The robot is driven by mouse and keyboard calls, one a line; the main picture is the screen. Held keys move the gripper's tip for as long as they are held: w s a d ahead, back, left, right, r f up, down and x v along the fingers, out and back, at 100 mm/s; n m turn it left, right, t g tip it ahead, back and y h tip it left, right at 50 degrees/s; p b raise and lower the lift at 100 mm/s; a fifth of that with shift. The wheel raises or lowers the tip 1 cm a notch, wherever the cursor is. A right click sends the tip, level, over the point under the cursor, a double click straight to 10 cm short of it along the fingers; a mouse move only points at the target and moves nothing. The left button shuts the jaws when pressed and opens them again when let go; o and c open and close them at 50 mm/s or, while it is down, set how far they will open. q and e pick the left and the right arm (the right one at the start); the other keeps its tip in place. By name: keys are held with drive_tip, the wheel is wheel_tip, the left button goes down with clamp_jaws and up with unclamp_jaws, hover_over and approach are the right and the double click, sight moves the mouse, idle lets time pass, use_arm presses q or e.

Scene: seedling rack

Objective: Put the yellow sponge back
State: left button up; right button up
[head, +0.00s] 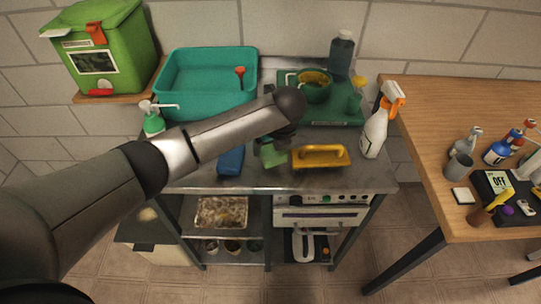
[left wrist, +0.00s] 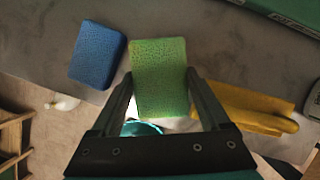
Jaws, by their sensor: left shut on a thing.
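My left gripper (head: 272,142) is low over the steel worktop in the head view, partly hidden by my own arm. It is shut on a green sponge (head: 273,156). In the left wrist view the two fingers (left wrist: 160,92) press the sides of this green sponge (left wrist: 159,70). A blue sponge (head: 231,161) lies on the worktop to its left, and it also shows in the left wrist view (left wrist: 97,55). I see no plainly yellow sponge. My right gripper is not in view.
A teal basin (head: 183,107) stands at the back left, with a soap bottle (head: 154,124) beside it. A white spray bottle (head: 375,135) stands right. A wooden table (head: 440,105) is further right.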

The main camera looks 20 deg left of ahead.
sight(271, 155)
use_arm(q)
drive_tip(key=shift+f+b, duration=0.35)
drive_tip(key=shift+f, duration=1.45)
drive_tip(key=shift+f, duration=0.15)
drive_tip(key=o, duration=1.2)
drive_tip(key=shift+c, duration=0.2)
drive_tip(key=shift+d+r, duration=0.1)
drive_tip(key=shift+r, duration=0.2)
drive_tip(key=p+v, duration=0.3)
drive_tip(key=v, duration=0.8)
drive_tip(key=shift+r, duration=0.35)
drive_tip(key=shift+s, duration=0.1)
